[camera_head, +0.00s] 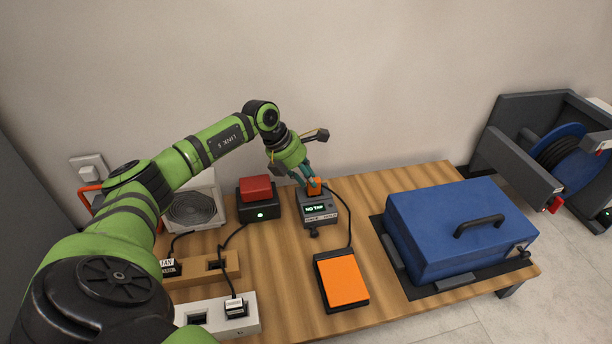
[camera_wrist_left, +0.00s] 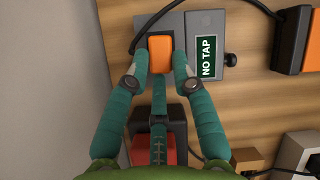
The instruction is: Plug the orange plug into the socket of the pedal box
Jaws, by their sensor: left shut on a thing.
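The orange plug (camera_head: 314,186) is between the fingertips of my left gripper (camera_head: 309,179), at the back end of the grey pedal box (camera_head: 318,219). The box's lit display reads "NO TAP". In the left wrist view, the orange plug (camera_wrist_left: 160,58) is held between both teal fingers, over the grey pedal box (camera_wrist_left: 205,72). The box's socket is not visible; the plug and fingers cover that area. I cannot tell whether the plug is seated or just above the box. My right gripper is not in view.
A black box with a red top (camera_head: 256,192) stands left of the pedal box. A blue case (camera_head: 455,230) fills the table's right side.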

